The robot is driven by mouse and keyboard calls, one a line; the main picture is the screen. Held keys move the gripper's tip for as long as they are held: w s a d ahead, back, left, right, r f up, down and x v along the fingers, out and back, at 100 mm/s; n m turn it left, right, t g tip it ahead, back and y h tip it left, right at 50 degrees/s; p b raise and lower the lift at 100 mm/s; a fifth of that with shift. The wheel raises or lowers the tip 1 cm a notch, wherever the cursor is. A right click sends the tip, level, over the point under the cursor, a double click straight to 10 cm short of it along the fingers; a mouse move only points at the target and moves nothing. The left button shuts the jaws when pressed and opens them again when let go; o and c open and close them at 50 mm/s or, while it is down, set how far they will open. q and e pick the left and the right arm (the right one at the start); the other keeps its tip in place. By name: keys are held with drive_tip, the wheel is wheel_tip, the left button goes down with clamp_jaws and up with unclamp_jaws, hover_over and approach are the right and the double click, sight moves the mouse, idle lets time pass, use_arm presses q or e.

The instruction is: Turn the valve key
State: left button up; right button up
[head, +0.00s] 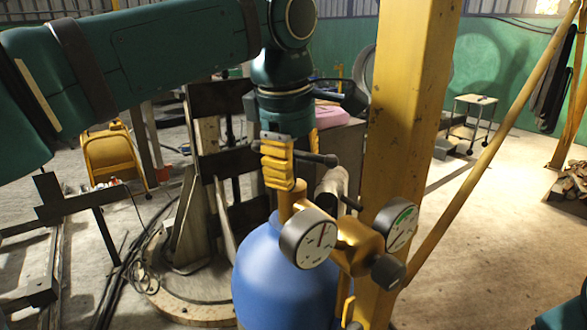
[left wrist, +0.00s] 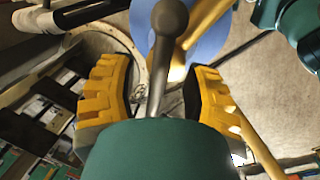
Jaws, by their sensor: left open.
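The valve key (head: 322,160) is a dark bar with a rounded end above the brass valve of a blue gas cylinder (head: 275,275). In the left wrist view the key (left wrist: 170,20) runs between my yellow finger pads. My left gripper (head: 293,160) points down over the valve, its fingers open on either side of the key. In the left wrist view gaps show between the key and both pads of the left gripper (left wrist: 160,75). The key's lower end is hidden behind my wrist there. My right gripper is not in view.
Two round gauges (head: 308,238) (head: 396,224) and brass fittings sit close to the right of the valve. A thick yellow column (head: 405,110) stands just behind them, with a slanted yellow brace (head: 490,150). A dark metal frame (head: 205,150) stands behind left.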

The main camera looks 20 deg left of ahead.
use_arm(q)
drive_tip(key=shift+f, duration=0.1)
drive_tip(key=shift+c, duration=0.4)
clamp_jaws()
drive_tip(key=shift+a+m+h+p, duration=0.1)
drive_tip(key=shift+m+h+p, duration=0.2)
drive_tip(key=shift+m+p, duration=1.05)
drive_tip(key=shift+m, duration=1.25)
